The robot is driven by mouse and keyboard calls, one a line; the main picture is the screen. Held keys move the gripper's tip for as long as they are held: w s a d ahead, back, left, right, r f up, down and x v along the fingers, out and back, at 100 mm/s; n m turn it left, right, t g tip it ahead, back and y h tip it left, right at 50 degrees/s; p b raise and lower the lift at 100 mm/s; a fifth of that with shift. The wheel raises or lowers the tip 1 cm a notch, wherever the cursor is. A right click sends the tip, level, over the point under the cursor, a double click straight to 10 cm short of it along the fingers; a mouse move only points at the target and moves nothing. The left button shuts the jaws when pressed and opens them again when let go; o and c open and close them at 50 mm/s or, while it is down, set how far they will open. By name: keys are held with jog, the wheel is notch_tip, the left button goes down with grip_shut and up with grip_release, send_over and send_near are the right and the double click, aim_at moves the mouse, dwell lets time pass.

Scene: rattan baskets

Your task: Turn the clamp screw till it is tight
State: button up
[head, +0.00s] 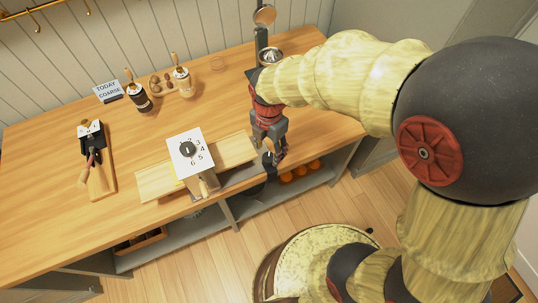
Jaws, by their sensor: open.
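My gripper (279,152) is open and points down at the table's front edge, right of the numbered dial. Its grey fingers show below the red wrist. A small dark part (267,160) shows beside the fingertips at the edge; I cannot tell if it is the clamp screw or whether the fingers touch it. The clamp screw cannot be made out clearly; my gripper and arm cover much of that spot. A white numbered dial plate (184,160) with a black pointer stands by a wooden board (155,184) near the edge.
The wooden table (60,210) holds a board with a dark tool (91,139) at left, two jars (138,96) (182,80) and a sign (108,91) at the back. A metal bowl (271,55) stands behind my arm. Orange fruit (300,171) lies on the shelf below.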

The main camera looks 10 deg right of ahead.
aim_at(269, 156)
jog(key=shift+f+b, duration=0.4)
jog(key=shift+f, duration=1.3)
jog(key=shift+c, duration=0.6)
jog(key=c, duration=1)
